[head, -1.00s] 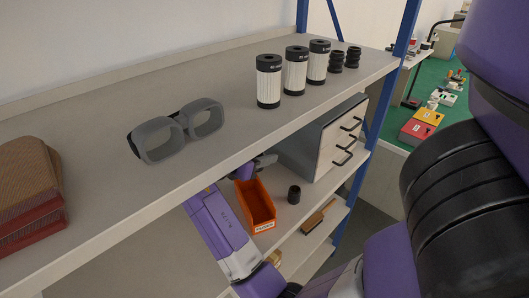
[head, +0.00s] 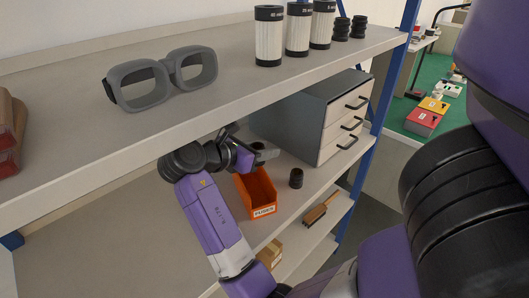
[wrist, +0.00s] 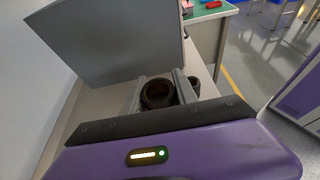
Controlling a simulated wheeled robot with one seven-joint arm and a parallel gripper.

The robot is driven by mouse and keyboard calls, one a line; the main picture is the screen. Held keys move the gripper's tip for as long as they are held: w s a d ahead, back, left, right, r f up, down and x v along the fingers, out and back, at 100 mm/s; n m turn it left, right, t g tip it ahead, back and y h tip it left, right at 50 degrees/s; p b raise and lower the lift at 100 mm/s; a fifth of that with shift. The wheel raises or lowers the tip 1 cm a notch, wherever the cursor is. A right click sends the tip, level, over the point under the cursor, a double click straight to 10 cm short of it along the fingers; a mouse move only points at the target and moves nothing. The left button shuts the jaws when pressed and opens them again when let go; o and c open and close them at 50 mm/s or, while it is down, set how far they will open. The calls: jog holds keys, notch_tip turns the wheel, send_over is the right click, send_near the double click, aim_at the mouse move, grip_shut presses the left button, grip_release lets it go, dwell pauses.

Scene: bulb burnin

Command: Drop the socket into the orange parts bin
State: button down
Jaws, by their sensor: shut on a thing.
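My gripper (head: 262,153) is over the middle shelf, at the upper back end of the orange parts bin (head: 263,211). In the wrist view its fingers are shut on a dark, round, hollow socket (wrist: 158,95), whose open end faces the camera. In the head view the held socket is small and hard to tell from the fingers. The bin stands on the shelf, open at the top; its visible inside looks empty. The bin does not show in the wrist view.
A similar dark socket (head: 296,178) stands right of the bin, also in the wrist view (wrist: 194,86). A grey drawer cabinet (head: 318,115) stands behind it. The upper shelf (head: 215,100) holds grey goggles (head: 163,79) and several canisters. A brush (head: 321,209) lies below.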

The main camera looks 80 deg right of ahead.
jog(key=shift+f, duration=0.1)
jog(key=c, duration=0.9)
grip_release()
jog(key=shift+v, duration=3.95)
